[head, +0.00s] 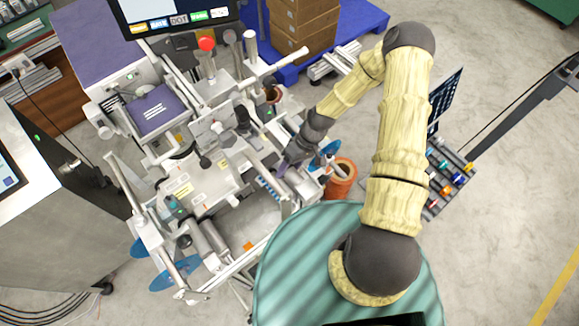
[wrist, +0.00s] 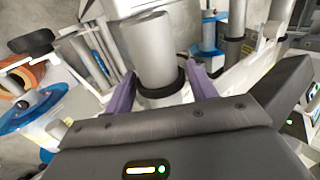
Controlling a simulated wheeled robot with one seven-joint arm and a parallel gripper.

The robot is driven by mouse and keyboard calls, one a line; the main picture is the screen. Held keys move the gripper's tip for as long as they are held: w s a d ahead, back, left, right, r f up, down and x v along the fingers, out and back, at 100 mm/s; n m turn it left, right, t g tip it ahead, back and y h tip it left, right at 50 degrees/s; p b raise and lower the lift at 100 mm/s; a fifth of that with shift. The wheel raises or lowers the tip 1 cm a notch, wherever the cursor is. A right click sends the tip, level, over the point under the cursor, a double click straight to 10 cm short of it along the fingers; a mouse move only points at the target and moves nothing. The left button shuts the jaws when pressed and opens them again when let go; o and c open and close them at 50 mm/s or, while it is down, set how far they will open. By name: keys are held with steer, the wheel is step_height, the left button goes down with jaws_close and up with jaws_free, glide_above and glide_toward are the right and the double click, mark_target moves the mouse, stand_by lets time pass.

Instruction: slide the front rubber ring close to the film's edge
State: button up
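A black rubber ring (wrist: 160,88) sits around a thick silver roller (wrist: 150,48) in the wrist view. My gripper (wrist: 163,80) has its two purple fingers on either side of the roller, level with the ring. The fingers are apart, with the ring between them; firm contact on both sides does not show. In the head view my gripper (head: 286,167) is at the right side of the machine, and the ring there is hidden or too small to make out. The film's edge cannot be made out clearly.
The machine (head: 200,170) is crowded with rollers, posts and arms around my gripper. An orange reel (head: 342,172) and a blue disc (head: 328,150) stand close to its right. In the wrist view a blue disc (wrist: 40,108) lies at left and a white bar runs at right.

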steer(key=c, duration=0.9)
steer(key=shift+w+a+f+b, duration=0.15)
steer(key=shift+w+a+b, duration=0.4)
steer(key=shift+w+b, duration=0.25)
steer(key=shift+w+a, duration=0.25)
steer(key=shift+w, duration=0.15)
steer(key=o, duration=1.4)
steer(key=shift+c, duration=0.2)
steer(key=shift+s+r, duration=0.1)
steer(key=shift+r, duration=0.1)
